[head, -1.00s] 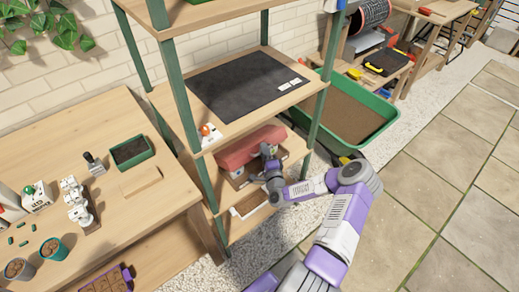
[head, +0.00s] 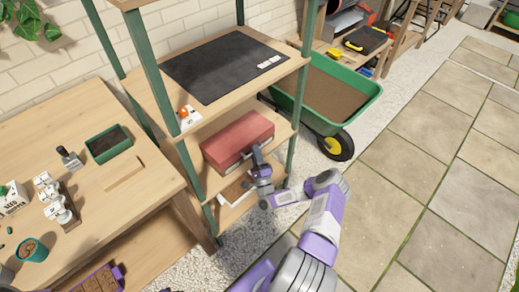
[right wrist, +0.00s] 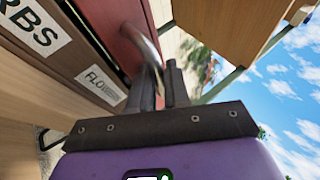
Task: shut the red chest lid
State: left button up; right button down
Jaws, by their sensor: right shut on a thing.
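The red chest lid (head: 238,136) is on the middle shelf of the wooden rack. It looks level and down on the chest, though my gripper hides part of the front. My right gripper (head: 256,152) is at the chest's front. In the right wrist view its fingers (right wrist: 165,78) are shut on the curved metal lid handle (right wrist: 143,42). My left gripper is out of view.
The rack's green posts (head: 172,100) flank the chest. A shelf with a dark mat (head: 225,65) is above it. A green wheelbarrow (head: 350,98) stands to the right. A workbench (head: 130,185) with pots is at left. Paving (head: 430,180) on the right is clear.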

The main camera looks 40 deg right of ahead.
jog(key=shift+f, duration=0.5)
jog(key=shift+w+r, duration=0.1)
jog(key=shift+r, duration=0.05)
jog(key=c, duration=1.4)
grip_release()
jog(key=shift+r, duration=0.1)
jog(key=shift+c, duration=0.2)
jog(key=p+v, duration=0.1)
jog(key=v, duration=0.7)
